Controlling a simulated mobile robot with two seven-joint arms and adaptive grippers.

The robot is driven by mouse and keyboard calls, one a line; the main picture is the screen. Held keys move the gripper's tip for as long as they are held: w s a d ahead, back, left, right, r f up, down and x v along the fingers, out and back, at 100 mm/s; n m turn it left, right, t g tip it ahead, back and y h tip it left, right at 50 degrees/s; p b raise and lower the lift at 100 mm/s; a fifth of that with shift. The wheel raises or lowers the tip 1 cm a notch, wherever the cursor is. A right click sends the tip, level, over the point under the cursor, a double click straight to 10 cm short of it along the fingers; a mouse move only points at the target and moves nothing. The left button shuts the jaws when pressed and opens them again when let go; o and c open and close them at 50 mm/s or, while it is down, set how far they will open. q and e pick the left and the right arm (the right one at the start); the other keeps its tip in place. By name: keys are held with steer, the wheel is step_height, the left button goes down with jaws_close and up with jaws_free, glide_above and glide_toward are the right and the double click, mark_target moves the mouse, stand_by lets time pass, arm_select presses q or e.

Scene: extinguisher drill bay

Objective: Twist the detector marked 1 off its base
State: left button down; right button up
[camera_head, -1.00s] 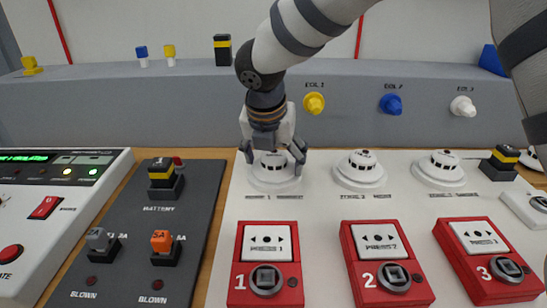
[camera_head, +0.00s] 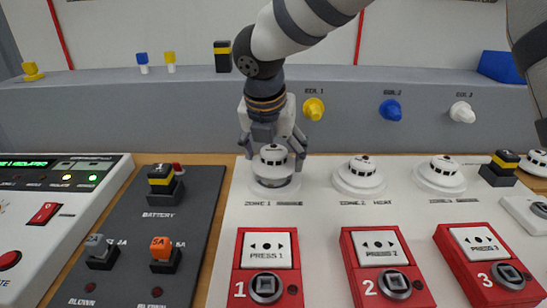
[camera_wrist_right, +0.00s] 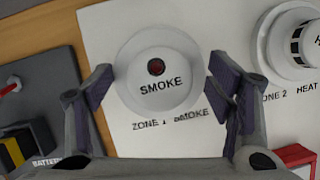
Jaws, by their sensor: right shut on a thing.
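The detector marked 1 (camera_head: 273,157) is a white round smoke detector at the "ZONE 1" label. My right gripper (camera_head: 272,150) is shut on it from above, with a finger on either side. In the head view the detector sits slightly above its white round base (camera_head: 275,188), with a dark gap between them. In the right wrist view the detector (camera_wrist_right: 160,85) shows its "SMOKE" lettering and a dark red light between the fingers of my right gripper (camera_wrist_right: 163,88). The detector hides most of the base there. My left gripper is not in view.
Detectors for zone 2 (camera_head: 360,176) and zone 3 (camera_head: 441,175) stand to the right on the white board (camera_head: 325,210). Red call points (camera_head: 268,270) line the front. A dark fuse board (camera_head: 133,225) and the control panel (camera_head: 55,220) lie left.

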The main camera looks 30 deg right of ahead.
steer(key=shift+r, duration=1.75)
